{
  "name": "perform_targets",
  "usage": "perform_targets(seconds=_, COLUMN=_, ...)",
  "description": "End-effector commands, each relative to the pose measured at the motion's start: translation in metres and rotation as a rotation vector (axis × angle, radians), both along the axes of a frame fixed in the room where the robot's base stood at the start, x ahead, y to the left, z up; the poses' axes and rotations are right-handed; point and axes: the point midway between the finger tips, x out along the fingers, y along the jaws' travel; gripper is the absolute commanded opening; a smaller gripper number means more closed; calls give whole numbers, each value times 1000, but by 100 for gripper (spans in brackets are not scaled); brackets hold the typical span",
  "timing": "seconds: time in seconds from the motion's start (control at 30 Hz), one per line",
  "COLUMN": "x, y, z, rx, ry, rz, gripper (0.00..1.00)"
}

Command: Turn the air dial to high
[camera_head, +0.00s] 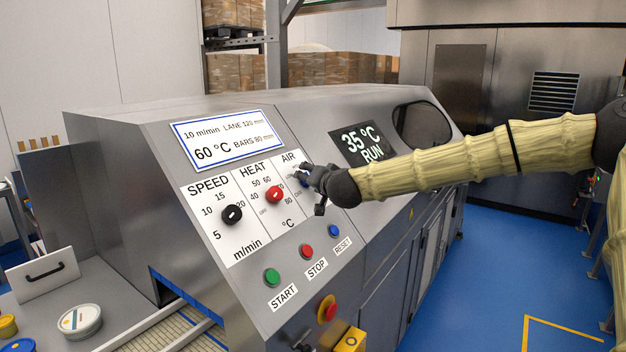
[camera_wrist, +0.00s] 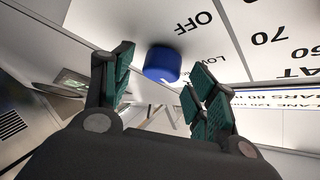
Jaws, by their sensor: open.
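The air dial is a blue knob (camera_wrist: 162,64) on a white panel, seen ahead of my gripper in the wrist view. The words OFF and part of LOW are printed near it; its pointer cannot be made out. My gripper (camera_wrist: 158,76) is open, with one finger on each side of the knob in the picture. I cannot tell whether either finger touches it. In the head view my gripper (camera_head: 309,178) is at the AIR section and hides most of the dial and its scale.
The red heat dial (camera_head: 275,194) sits just left of my gripper, and the black speed dial (camera_head: 232,214) farther left. Green start (camera_head: 272,277), red stop (camera_head: 306,251) and blue reset (camera_head: 334,230) buttons are below. A display (camera_head: 364,144) reads 35 °C RUN.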

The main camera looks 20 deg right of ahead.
Motion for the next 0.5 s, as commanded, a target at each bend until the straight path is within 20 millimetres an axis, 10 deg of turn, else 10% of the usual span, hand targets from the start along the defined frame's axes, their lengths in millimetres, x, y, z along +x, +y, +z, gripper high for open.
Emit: perform_targets(seconds=0.5, x=-53, y=-4, z=13, rx=1, ry=-1, rz=1, gripper=58)
